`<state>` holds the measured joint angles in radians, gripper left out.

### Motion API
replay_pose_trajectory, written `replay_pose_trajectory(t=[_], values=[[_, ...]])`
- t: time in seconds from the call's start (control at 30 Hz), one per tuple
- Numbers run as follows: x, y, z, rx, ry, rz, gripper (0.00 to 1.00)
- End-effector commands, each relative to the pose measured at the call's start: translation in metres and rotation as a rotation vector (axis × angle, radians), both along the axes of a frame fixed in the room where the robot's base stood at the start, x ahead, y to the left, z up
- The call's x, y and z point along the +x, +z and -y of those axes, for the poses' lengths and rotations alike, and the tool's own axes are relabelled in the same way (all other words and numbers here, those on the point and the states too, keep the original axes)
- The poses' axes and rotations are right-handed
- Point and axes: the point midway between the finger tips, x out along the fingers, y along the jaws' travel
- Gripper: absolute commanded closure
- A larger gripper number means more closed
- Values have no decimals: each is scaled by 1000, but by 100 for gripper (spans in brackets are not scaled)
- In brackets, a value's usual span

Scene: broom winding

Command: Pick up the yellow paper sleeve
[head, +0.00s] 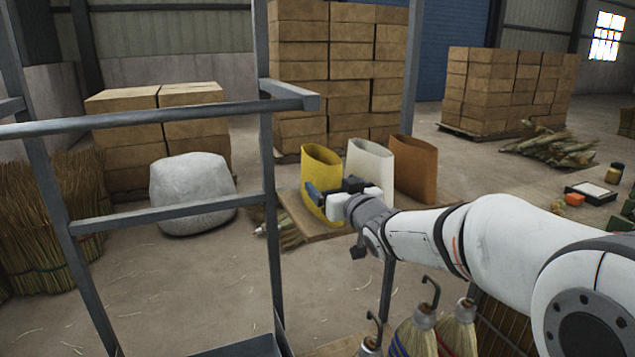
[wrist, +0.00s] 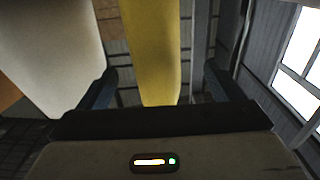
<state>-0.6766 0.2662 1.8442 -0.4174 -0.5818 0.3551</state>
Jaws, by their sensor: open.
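The yellow paper sleeve (head: 321,172) stands upright at the left end of a row of three sleeves on a low wooden board, its top open. My gripper (head: 318,194) is at its near side, hiding part of its lower half. In the wrist view the yellow sleeve (wrist: 152,50) lies between the two dark, spread fingers of my gripper (wrist: 158,88). The fingers show gaps on both sides of it, so the gripper is open. I cannot tell how deep the sleeve sits between them.
A white sleeve (head: 370,162) stands close right of the yellow one, with an orange-brown sleeve (head: 414,168) beyond. The white one is near a finger in the wrist view (wrist: 50,50). A grey metal frame (head: 268,180) stands left. Brooms (head: 418,335) hang below my arm.

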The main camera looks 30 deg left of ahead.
Motion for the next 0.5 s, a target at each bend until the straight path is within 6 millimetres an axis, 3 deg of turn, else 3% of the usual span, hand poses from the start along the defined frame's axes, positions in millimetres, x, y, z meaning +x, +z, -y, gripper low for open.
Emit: replay_pose_trajectory(t=[0.23, 0.5], values=[[26, -1, -25, -2, -1, -1, 13], [33, -1, -33, -1, -2, -1, 13]])
